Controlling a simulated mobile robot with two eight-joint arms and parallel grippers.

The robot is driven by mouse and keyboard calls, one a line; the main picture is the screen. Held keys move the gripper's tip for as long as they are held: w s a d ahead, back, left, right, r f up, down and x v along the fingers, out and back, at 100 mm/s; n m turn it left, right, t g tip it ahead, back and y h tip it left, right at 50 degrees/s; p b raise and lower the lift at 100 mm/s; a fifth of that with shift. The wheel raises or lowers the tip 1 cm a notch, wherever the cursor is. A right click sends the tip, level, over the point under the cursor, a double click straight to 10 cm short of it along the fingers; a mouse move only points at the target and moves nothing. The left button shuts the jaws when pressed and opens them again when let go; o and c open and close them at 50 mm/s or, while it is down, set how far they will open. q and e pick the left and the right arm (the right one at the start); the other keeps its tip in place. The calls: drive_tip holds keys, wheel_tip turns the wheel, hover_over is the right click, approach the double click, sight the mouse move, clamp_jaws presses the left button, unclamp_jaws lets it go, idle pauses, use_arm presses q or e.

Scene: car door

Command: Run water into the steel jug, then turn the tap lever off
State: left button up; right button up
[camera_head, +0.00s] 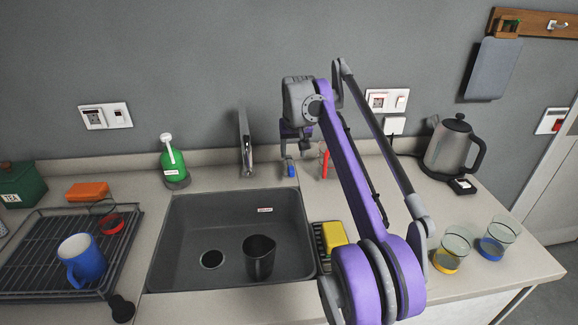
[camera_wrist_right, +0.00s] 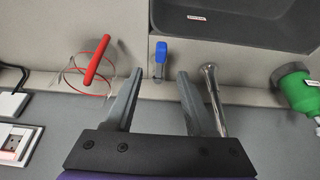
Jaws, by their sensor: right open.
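The steel jug (camera_head: 259,262) looks dark grey and stands upright in the sink, right of the drain; its contents cannot be made out. The grey metal tap (camera_head: 246,150) rises behind the sink, and no stream of water can be made out. The blue-tipped tap lever (camera_head: 291,169) stands on the counter right of the tap. My right gripper (camera_head: 289,152) is open and empty behind the lever. In the right wrist view, the lever (camera_wrist_right: 160,56) is just beyond and between the open fingertips (camera_wrist_right: 159,72), with the tap (camera_wrist_right: 213,95) beside one finger. My left gripper is not visible.
The sink (camera_head: 180,230) has a yellow sponge (camera_head: 334,233) at its right. A red-handled item (camera_head: 324,162) stands near the lever; a green bottle (camera_head: 173,163) stands left of the tap. A kettle (camera_head: 449,147) and glasses (camera_head: 457,247) are at right, a drying rack (camera_head: 40,262) at left.

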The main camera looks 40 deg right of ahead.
sight(292, 168)
drive_tip(key=b+x, duration=0.1)
drive_tip(key=x, duration=0.7)
drive_tip(key=shift+w+f, duration=0.1)
drive_tip(key=shift+f, duration=0.05)
drive_tip(key=shift+c, duration=0.2)
clamp_jaws()
idle(1.0)
